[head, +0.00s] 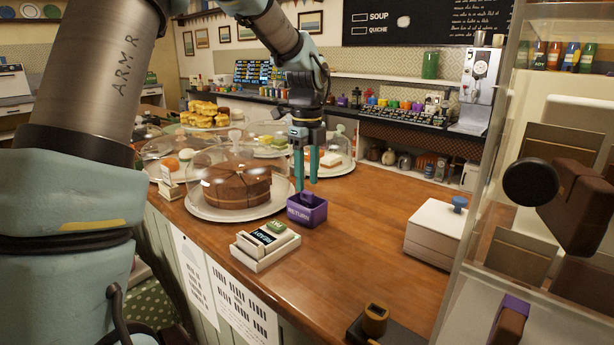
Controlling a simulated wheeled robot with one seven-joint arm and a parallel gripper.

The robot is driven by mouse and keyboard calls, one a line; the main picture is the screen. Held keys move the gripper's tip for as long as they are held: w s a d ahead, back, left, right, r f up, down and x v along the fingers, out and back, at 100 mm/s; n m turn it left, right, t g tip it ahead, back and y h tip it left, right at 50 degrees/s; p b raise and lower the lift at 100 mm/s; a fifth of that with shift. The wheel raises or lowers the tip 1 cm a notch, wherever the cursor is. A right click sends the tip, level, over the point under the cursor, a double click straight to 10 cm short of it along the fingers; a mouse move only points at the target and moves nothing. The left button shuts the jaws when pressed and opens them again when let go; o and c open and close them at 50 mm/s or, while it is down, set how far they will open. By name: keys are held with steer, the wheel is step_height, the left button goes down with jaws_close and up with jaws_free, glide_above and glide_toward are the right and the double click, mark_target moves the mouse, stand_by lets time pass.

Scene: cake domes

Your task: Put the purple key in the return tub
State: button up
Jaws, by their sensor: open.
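The return tub (308,215) is a small purple open box marked RETURN on the wooden counter, just right of the front cake dome. My gripper (306,183) points down right over the tub, its two teal fingers apart with a narrow gap. The fingertips are at or just above the tub's rim; I cannot tell whether they reach inside. I see nothing between the fingers. I cannot make out a purple key; the tub's inside is mostly hidden by its front wall and the fingers.
A clear dome over a chocolate cake (236,187) stands close left of the tub. A white card holder (264,248) is in front. A white box with a blue knob (434,232) and a glass case (530,170) stand right. Counter between is clear.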

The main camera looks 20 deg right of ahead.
steer(key=shift+r, duration=0.1)
stand_by(0.4)
steer(key=shift+r+p, duration=1.45)
steer(key=shift+p, duration=0.3)
step_height(320, 180, up, 8)
steer(key=p, duration=0.7)
steer(key=s+a+f+n, duration=0.3)
steer(key=a+n, duration=0.6)
steer(key=a, duration=0.1)
steer(key=s+a+f+n+t+b, duration=0.1)
steer(key=s+a+f+n, duration=0.2)
steer(key=a+n, duration=0.7)
steer(key=s+a+f+n+b, duration=0.1)
steer(key=s+a+f+n, duration=0.2)
steer(key=a+n, duration=0.7)
steer(key=shift+s+a+t, duration=0.3)
steer(key=shift+s+a, duration=0.05)
steer(key=shift+s, duration=0.1)
